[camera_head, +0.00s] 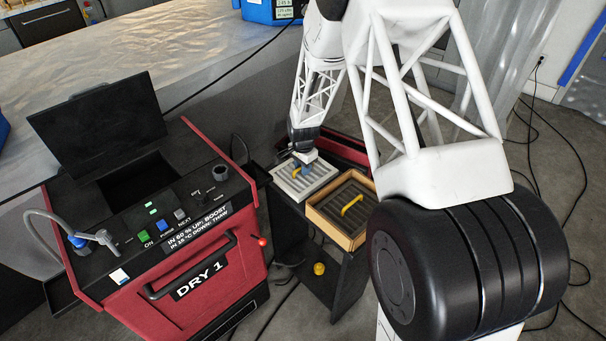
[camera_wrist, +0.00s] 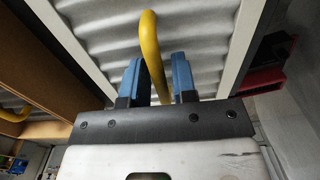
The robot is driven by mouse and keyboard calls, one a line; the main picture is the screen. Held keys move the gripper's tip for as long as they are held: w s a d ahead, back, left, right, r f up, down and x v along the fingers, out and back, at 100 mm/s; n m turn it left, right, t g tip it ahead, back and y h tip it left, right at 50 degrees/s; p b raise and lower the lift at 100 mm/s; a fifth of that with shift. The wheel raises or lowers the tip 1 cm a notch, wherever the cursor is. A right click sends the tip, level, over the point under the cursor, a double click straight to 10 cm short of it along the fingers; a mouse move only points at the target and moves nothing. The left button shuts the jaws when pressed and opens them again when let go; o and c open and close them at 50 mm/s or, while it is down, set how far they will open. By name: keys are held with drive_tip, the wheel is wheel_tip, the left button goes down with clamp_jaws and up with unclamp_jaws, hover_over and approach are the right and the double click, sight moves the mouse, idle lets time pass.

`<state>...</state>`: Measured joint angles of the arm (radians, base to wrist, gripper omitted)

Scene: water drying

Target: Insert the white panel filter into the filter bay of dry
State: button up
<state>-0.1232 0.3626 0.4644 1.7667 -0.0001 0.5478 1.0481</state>
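The white panel filter (camera_head: 316,182) lies flat on a dark stand right of the red dryer labelled DRY 1 (camera_head: 190,270). In the wrist view its grey-white pleated face (camera_wrist: 90,20) fills the top, with a yellow handle (camera_wrist: 152,50) standing out. My gripper (camera_wrist: 158,80) has its two blue fingers on either side of this handle, with small gaps visible, so it looks open around it. In the head view my gripper (camera_head: 301,166) is low over the filter and hides part of it. The dryer's lid (camera_head: 98,118) is raised behind a dark rectangular opening (camera_head: 138,182).
A tan-framed filter with a yellow handle (camera_head: 351,205) sits close right of the white one. The dryer's top carries a grey hose (camera_head: 45,218) and buttons (camera_head: 162,227). A yellow knob (camera_head: 319,268) is low on the stand. Cables lie on the floor at right.

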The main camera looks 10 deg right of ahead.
clamp_jaws()
drive_tip(key=shift+r, duration=0.1)
drive_tip(key=shift+r, duration=4.95)
